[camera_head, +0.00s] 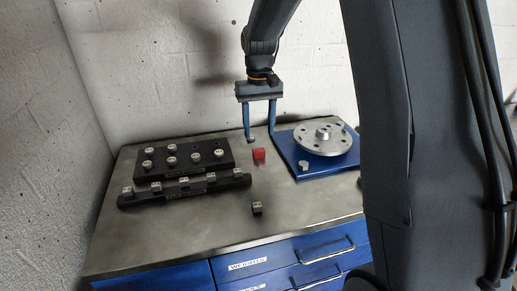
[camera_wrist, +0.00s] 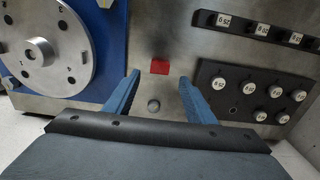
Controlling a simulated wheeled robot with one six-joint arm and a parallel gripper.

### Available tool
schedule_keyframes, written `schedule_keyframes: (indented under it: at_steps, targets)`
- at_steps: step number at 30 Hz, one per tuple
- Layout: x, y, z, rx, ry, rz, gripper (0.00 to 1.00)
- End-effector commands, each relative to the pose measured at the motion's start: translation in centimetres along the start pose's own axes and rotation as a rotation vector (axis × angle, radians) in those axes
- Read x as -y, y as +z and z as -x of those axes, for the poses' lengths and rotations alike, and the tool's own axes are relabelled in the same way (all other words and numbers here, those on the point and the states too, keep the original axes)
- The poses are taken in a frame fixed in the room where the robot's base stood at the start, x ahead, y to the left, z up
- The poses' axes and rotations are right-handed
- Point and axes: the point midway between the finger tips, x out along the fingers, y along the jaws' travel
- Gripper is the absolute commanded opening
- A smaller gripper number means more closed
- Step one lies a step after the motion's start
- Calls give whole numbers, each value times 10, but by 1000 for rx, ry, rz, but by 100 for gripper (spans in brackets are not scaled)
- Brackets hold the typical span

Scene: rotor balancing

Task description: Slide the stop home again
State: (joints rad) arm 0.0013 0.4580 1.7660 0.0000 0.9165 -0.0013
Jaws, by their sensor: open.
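A small red block (camera_head: 259,155) sits on the grey bench top, left of the blue rotor plate; it also shows in the wrist view (camera_wrist: 159,67). No part is marked as the stop, so I cannot tell for certain which piece it is. My gripper (camera_head: 261,136) points down above the bench, behind the red block, with its blue fingers apart. The red block lies beyond the fingertips. Nothing is held.
A silver rotor disc (camera_head: 322,139) sits on the blue plate (camera_head: 312,170), with a small metal piece (camera_head: 304,165) at its near left corner. A black rack (camera_head: 215,160) of round weights stands left, a lower black strip (camera_head: 210,184) before it. A loose small weight (camera_head: 257,208) lies in front.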

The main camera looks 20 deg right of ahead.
Motion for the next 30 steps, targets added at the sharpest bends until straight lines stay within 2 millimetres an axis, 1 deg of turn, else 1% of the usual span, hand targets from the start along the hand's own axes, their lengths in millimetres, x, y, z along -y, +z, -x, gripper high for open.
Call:
schedule_keyframes:
  at_steps: [5,12,18,22,28,29,30]
  targets:
    - [0,-2,-14,5,0,0,50]
    - [0,-1,-52,5,0,0,50]
    - [0,-2,-72,3,0,0,50]
    - [0,-2,-76,1,0,0,50]
    - [0,-2,-77,1,0,0,50]
    - [0,-2,-77,1,0,0,48]
    - [0,-2,-77,1,0,0,42]
